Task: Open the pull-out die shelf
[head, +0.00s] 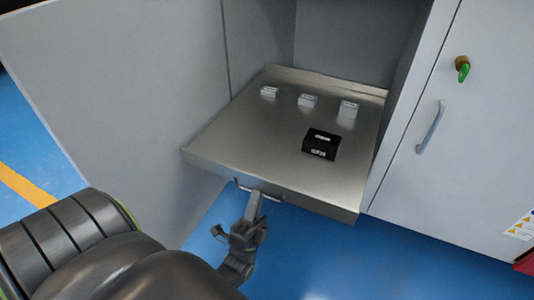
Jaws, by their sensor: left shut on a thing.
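The pull-out die shelf (235,140) is a metal tray that sticks out of the open cabinet bay, well past the cabinet front. Its handle (270,197) is a thin bar on the front edge. My left gripper (254,204) is at the left part of this handle and shut on it. A black block (320,145) lies on the shelf towards the right. Small light blocks (308,100), (269,91) and (347,109) stand in a row towards the back. My right gripper is not in view.
An open grey door panel (130,80) stands left of the shelf. A closed cabinet door (470,130) with a handle (431,127) and a green key (462,70) is at the right. The blue floor (310,255) in front is clear.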

